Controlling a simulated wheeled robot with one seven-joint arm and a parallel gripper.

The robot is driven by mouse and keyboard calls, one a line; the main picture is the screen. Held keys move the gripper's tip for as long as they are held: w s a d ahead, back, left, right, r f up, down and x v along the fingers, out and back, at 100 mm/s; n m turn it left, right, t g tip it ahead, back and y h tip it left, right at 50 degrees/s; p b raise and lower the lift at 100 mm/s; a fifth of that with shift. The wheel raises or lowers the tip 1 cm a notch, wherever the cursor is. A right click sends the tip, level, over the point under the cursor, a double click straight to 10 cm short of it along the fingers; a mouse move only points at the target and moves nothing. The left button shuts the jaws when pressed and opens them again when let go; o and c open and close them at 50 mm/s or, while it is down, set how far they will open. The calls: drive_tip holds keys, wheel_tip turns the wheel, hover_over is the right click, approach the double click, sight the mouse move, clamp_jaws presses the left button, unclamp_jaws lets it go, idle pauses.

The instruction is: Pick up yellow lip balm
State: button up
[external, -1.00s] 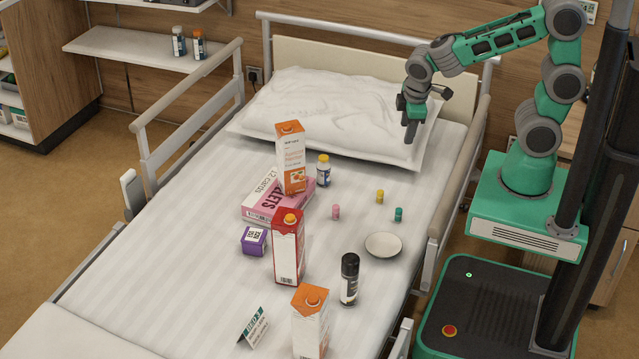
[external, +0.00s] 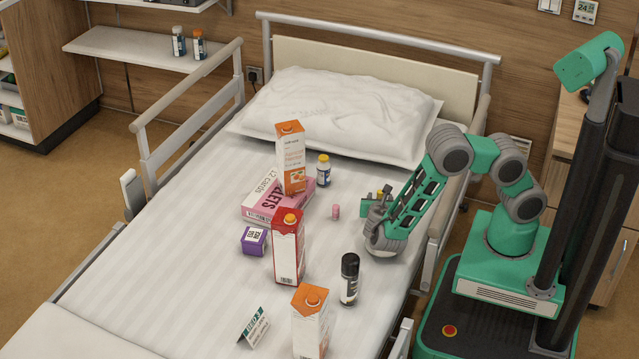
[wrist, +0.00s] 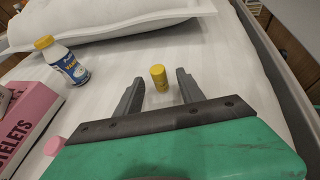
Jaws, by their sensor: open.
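The yellow lip balm (wrist: 159,77) is a small upright cylinder on the white bed sheet. In the wrist view it stands between the tips of my gripper (wrist: 159,88), with a gap to each finger. The fingers are open and hold nothing. In the external view my gripper (external: 376,198) is low over the right side of the bed, and my arm covers much of the area around the lip balm.
A pink cylinder (external: 336,212) stands left of my gripper. A black bottle (external: 349,280) stands nearer the camera. The pillow (external: 340,115) lies beyond.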

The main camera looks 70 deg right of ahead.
drive_tip(key=shift+w+d+f, duration=0.15)
drive_tip(key=shift+d, duration=0.3)
drive_tip(key=shift+c, duration=0.5)
clamp_jaws()
